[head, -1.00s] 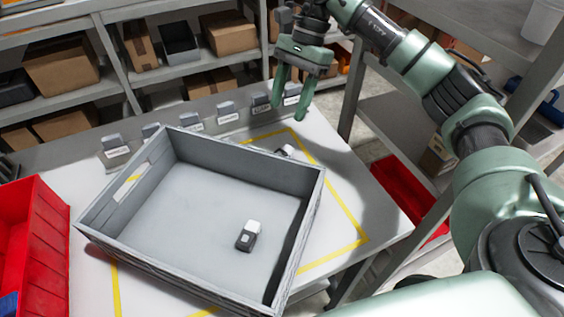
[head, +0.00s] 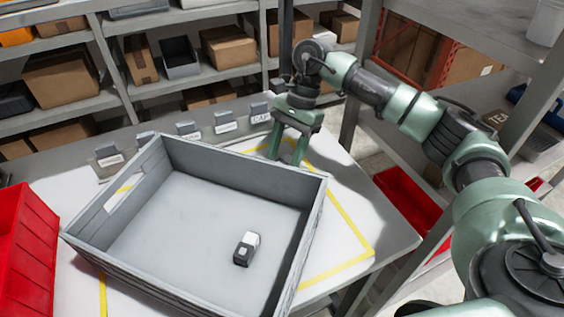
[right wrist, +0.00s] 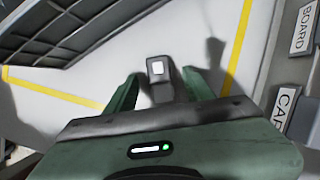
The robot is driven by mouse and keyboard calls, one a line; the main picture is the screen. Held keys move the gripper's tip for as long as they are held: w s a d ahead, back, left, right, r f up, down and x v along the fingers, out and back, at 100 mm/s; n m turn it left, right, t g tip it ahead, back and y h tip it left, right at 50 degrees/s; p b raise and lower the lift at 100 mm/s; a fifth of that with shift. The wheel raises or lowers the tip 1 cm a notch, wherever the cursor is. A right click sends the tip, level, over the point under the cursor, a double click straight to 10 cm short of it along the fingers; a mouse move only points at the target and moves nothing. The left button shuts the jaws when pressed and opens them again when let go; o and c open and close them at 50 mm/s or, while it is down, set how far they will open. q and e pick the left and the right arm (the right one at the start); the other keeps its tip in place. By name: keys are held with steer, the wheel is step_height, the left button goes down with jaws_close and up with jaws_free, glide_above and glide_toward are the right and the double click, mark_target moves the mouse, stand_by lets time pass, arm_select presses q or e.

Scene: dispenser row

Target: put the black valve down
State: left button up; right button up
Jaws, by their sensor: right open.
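A small dark piece with a white square on it (right wrist: 157,68) stands on the table in the right wrist view, between the finger lines of my right gripper (right wrist: 162,80). The fingers are apart, with a gap on both sides of the piece. In the head view my right gripper (head: 284,155) points down just behind the far wall of the grey crate, and the piece there is hidden. A similar dark piece with a white top (head: 246,250) lies on the crate floor. I cannot tell from its look which one is the black valve. My left gripper is not in view.
The grey crate (head: 136,267) takes up most of the table. A row of labelled dispenser tabs (head: 224,122) runs along the back, close to my right gripper. A red bin (head: 25,245) stands at the left. Yellow tape (head: 348,222) marks the table at the right.

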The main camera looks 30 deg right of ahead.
steer(key=shift+a+f, duration=0.15)
steer(key=shift+f, duration=0.1)
jaws_close()
steer(key=shift+r, duration=0.15)
